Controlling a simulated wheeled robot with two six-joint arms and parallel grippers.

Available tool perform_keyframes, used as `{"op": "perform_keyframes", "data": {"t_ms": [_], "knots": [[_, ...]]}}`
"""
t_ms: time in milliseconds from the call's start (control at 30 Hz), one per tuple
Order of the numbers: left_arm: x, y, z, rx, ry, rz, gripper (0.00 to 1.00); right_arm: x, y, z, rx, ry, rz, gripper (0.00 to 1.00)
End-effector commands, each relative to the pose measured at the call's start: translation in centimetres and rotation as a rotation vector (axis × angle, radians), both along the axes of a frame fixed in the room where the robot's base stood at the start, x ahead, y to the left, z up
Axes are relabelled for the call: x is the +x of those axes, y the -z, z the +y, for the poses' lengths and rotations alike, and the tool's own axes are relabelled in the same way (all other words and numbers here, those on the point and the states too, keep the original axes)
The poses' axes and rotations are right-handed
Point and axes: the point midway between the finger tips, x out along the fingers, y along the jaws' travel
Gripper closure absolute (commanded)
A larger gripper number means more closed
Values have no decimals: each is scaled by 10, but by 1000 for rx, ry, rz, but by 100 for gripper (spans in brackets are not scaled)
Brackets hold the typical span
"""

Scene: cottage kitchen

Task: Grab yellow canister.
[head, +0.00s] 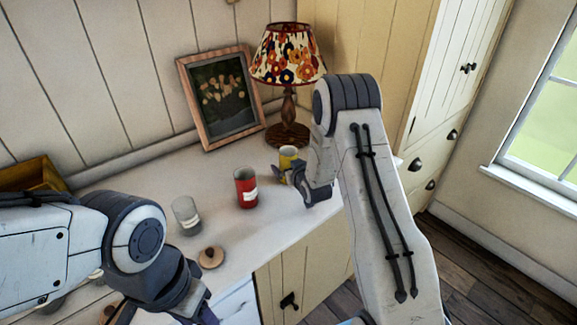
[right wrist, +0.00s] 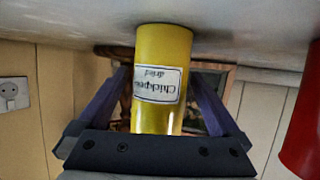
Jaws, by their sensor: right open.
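The yellow canister (head: 288,156) stands upright on the white countertop, in front of the lamp. In the right wrist view, which looks upside down, the canister (right wrist: 162,55) has a white label reading "Chickpeas dried". My right gripper (head: 284,173) is open at the canister's near side. In the wrist view its two fingers (right wrist: 162,80) lie either side of the canister, with a visible gap on each side. The gripper partly hides the canister's lower part in the head view. My left gripper (head: 190,308) is at the bottom edge, mostly cut off, and its jaws cannot be made out.
A red canister (head: 246,188) stands left of the yellow one and also shows in the wrist view (right wrist: 302,125). A lamp (head: 288,100) and framed picture (head: 220,98) stand behind.

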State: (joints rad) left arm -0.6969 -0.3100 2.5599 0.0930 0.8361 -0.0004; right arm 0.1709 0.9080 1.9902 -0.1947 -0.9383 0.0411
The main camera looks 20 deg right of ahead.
Motion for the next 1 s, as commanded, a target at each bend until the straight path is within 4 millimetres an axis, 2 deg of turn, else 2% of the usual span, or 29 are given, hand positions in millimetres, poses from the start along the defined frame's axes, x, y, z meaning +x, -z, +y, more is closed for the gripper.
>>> {"op": "perform_keyframes", "data": {"t_ms": [67, 100, 333, 733, 867, 967, 1000], "knots": [[0, 0, 0, 0, 0, 0, 50, 0, 0, 0, 0, 0, 0, 0], [0, 0, 0, 0, 0, 0, 50, 0, 0, 0, 0, 0, 0, 8], [0, 0, 0, 0, 0, 0, 50, 0, 0, 0, 0, 0, 0, 95], [0, 3, 0, 0, 0, 0, 50, 0, -8, 0, -1, 0, -4, 95], [0, 8, 0, 0, 0, 0, 50, 0, -23, 0, -1, 0, -7, 95], [0, 14, 0, 0, 0, 0, 50, 1, -42, 0, -1, 0, -10, 95], [0, 16, 0, 0, 0, 0, 50, -5, -47, -8, -1, 5, -7, 95]]}}
